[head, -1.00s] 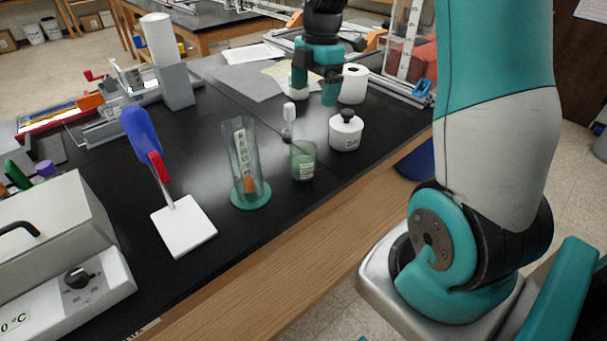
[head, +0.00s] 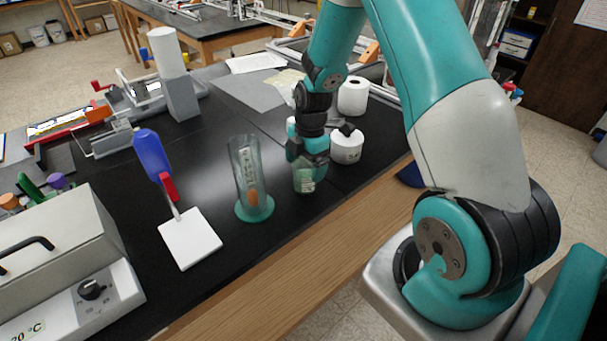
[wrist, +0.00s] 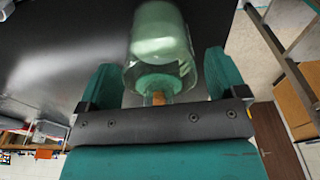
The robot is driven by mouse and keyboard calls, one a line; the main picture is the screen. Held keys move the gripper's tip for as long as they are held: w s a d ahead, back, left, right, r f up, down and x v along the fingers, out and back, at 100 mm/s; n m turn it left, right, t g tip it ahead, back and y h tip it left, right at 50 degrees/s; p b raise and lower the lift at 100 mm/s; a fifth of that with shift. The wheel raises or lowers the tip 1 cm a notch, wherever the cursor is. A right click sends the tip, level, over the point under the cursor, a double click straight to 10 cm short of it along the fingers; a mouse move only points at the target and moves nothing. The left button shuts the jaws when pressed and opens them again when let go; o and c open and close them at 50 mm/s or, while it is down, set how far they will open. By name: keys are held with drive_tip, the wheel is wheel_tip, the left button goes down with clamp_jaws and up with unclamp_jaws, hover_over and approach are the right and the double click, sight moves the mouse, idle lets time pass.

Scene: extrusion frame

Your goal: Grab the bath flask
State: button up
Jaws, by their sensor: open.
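The bath flask, which I take to be the small clear glass with green contents (head: 304,183), stands on the black bench near its front edge. My gripper (head: 307,164) points down over it and hides its upper part in the head view. In the wrist view the flask (wrist: 160,38) lies between the two teal fingers of my gripper (wrist: 163,70), which are open. Gaps show between the glass and both fingers. A small brown piece shows near the palm.
A tall clear cylinder on a teal base (head: 250,185) stands left of the flask. A white pot with a black knob (head: 346,147) stands close on the right. A white square plate (head: 190,240) and heater box (head: 60,260) are further left.

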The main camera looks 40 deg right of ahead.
drive_tip(key=shift+a+f, duration=0.1)
drive_tip(key=shift+f, duration=0.9)
drive_tip(key=c, duration=1.1)
drive_tip(key=shift+o, duration=0.2)
drive_tip(key=shift+r, duration=0.15)
